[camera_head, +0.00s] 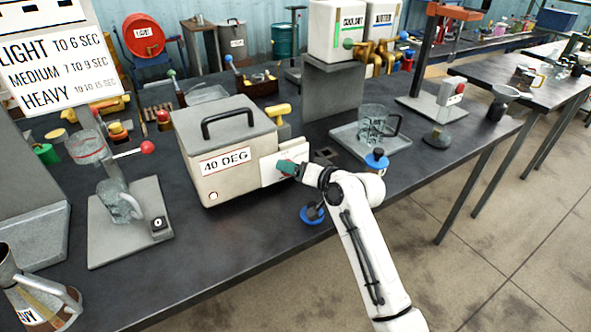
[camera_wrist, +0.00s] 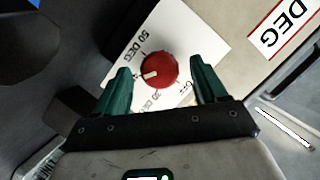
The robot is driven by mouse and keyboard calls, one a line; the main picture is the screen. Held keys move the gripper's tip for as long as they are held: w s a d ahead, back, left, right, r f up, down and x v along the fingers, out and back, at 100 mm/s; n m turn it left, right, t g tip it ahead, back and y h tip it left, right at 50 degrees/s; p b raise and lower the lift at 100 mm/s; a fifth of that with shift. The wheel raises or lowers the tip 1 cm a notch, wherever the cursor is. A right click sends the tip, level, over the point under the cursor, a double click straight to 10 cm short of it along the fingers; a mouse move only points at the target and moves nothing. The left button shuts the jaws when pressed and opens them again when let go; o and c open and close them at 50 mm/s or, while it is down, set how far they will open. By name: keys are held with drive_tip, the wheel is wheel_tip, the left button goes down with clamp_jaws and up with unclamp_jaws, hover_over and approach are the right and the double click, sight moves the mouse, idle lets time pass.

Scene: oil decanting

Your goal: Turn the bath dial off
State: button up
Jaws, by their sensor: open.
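The bath (camera_head: 215,135) is a grey box with a black lid handle and a 40 DEG label. A white dial plate (camera_head: 270,172) is on its side. In the wrist view, the bath dial (camera_wrist: 160,70) is a round red knob on the white plate (camera_wrist: 205,40). Its pale pointer mark faces left, between the 50 DEG and 30 DEG print; a partly hidden word is at lower right. My gripper (camera_wrist: 159,66) is open, its green fingers either side of the dial with gaps visible. In the head view, my gripper (camera_head: 287,168) hides the dial.
A yellow-handled part (camera_head: 281,110) sits behind the plate. A blue knob (camera_head: 312,214) is at the table edge below my wrist. A tray (camera_head: 345,137) with glass jugs stands to the right. A glass vessel stand (camera_head: 125,215) is left of the bath. Floor in front is clear.

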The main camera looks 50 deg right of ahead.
drive_tip(key=shift+c, duration=0.3)
drive_tip(key=c, duration=1)
